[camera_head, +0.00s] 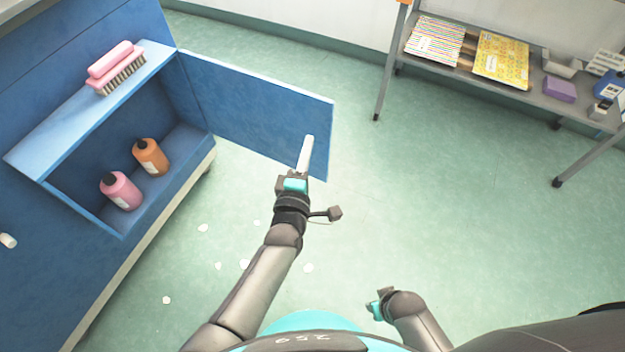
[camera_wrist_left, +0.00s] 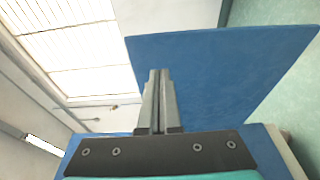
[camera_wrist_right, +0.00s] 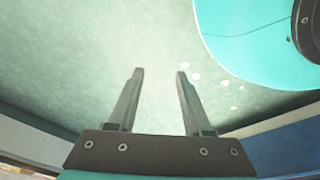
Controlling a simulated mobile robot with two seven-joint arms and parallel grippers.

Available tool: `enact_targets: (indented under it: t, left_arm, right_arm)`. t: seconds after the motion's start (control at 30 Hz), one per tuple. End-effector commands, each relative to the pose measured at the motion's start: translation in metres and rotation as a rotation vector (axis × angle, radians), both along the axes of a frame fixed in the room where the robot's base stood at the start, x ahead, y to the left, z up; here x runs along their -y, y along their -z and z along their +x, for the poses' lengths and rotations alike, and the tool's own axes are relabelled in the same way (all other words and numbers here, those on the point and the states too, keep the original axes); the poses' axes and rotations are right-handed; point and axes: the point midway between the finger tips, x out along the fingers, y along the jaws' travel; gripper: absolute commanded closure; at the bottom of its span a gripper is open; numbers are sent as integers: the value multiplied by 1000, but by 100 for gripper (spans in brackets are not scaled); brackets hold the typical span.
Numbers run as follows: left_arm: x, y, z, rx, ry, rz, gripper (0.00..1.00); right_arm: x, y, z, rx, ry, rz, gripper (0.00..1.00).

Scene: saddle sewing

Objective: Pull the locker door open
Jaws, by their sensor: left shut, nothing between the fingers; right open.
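The blue locker (camera_head: 50,225) stands at the left in the head view. Its door (camera_head: 255,110) is swung wide open, standing out to the right from the compartment's right edge. My left gripper (camera_head: 308,140) is shut and empty, with its fingers in front of the door near its free end. In the left wrist view the shut fingers (camera_wrist_left: 158,75) show against the blue door panel (camera_wrist_left: 225,75). I cannot tell whether they touch it. My right gripper (camera_wrist_right: 160,72) is open and empty, low over the floor near my body.
A pink bottle (camera_head: 121,191) and an orange bottle (camera_head: 150,157) stand inside the locker. A pink brush (camera_head: 116,66) lies on its top ledge. A grey shelf table (camera_head: 510,85) with patterned sheets and small boxes stands at the upper right. The floor between is mostly clear, with small white spots.

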Motion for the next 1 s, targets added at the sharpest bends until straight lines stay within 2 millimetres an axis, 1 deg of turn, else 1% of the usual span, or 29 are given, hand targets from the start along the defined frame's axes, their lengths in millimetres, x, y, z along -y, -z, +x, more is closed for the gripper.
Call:
enact_targets:
  t: [0.03,0.3,0.5,0.63,0.87,0.97,1.0]
  left_arm:
    - [3,-3,-8,0,0,-2,100]
    - [14,-3,-52,0,0,-2,100]
    - [19,-2,-74,2,0,-3,100]
    - [21,-2,-79,4,0,-2,100]
    - [20,-1,-80,2,1,4,100]
    - [15,14,-83,-26,14,73,100]
    - [11,28,-87,-51,28,134,100]
  right_arm:
    - [6,1,1,5,1,-8,50]
    - [18,15,-13,5,1,-19,50]
    - [23,21,-20,6,1,-24,50]
    - [25,22,-22,7,1,-24,50]
    - [25,22,-22,8,1,-24,50]
    - [25,22,-23,8,0,-24,50]
    - [26,22,-24,7,1,-25,50]
